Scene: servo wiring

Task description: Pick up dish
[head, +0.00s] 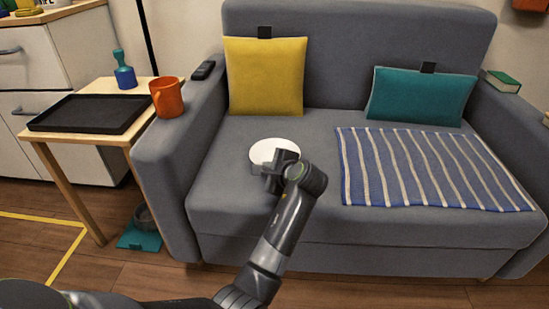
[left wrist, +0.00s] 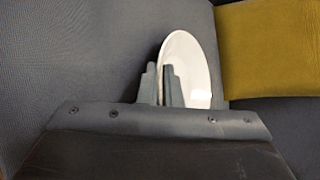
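The white dish (head: 275,150) is at the sofa seat's middle left, in front of the yellow cushion. My left gripper (head: 274,166) is at its near edge and covers part of it. In the left wrist view the dish (left wrist: 192,62) shows as a tall, narrow oval. The two fingers of my left gripper (left wrist: 160,85) stand close together there, with the dish's rim between them. The gripper appears shut on that rim. I cannot tell whether the dish touches the seat. My right gripper is not in view.
The grey sofa (head: 235,195) holds a yellow cushion (head: 265,75), a teal cushion (head: 420,97) and a striped blanket (head: 430,168). A remote (head: 203,70) lies on its left arm.

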